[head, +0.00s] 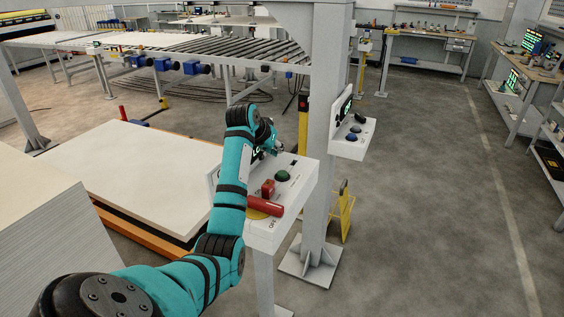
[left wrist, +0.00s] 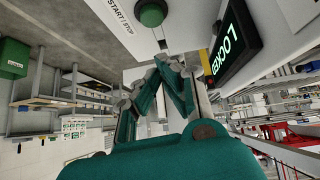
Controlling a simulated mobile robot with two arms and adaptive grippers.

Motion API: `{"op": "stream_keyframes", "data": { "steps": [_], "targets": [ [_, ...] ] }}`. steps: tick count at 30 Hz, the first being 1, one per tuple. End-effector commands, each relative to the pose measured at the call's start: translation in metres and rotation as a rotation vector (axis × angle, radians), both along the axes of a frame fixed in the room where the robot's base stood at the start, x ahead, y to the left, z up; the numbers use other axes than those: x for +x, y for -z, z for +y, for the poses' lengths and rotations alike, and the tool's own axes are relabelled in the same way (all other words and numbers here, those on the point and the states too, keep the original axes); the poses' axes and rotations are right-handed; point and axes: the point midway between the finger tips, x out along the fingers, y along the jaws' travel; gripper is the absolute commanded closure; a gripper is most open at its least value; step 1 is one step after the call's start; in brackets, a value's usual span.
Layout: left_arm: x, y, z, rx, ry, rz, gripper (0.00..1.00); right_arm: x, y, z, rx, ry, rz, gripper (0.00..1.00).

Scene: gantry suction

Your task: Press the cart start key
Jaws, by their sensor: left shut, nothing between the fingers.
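A white console (head: 300,195) stands at the middle of the head view. In the left wrist view the green button (left wrist: 152,12) sits beside the label "START / STOP". A dark display (left wrist: 237,45) there reads "LOCKED" in green; my arm partly hides it in the head view. My left gripper (head: 275,149) is shut and empty, above the console's far part and apart from the green button. It also shows in the left wrist view (left wrist: 166,62).
A grey post (head: 328,190) with a second small control box (head: 352,147) stands just right of the console. A pallet with white boards (head: 140,175) lies to the left, with a board stack (head: 40,240) nearer. A roller conveyor (head: 235,48) runs behind. The floor at right is clear.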

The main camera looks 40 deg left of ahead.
Motion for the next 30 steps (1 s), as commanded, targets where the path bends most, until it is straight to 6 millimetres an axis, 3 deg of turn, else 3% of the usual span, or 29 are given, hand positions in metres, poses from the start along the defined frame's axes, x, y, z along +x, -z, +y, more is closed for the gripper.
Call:
{"op": "stream_keyframes", "data": {
  "steps": [7, 15, 30],
  "targets": [
    [0.032, 0.034, 0.006, -0.003, 0.002, 0.003, 1.00, 0.005, -0.016, 0.000, 0.001, 0.000, -0.009, 0.60],
    [0.031, 0.068, 0.004, -0.001, 0.001, 0.001, 1.00, 0.004, -0.028, 0.000, 0.000, 0.001, -0.006, 0.60],
    [0.030, 0.079, 0.003, 0.000, 0.001, 0.001, 1.00, -0.001, -0.026, 0.003, 0.004, 0.003, 0.002, 0.60]
  ]
}}
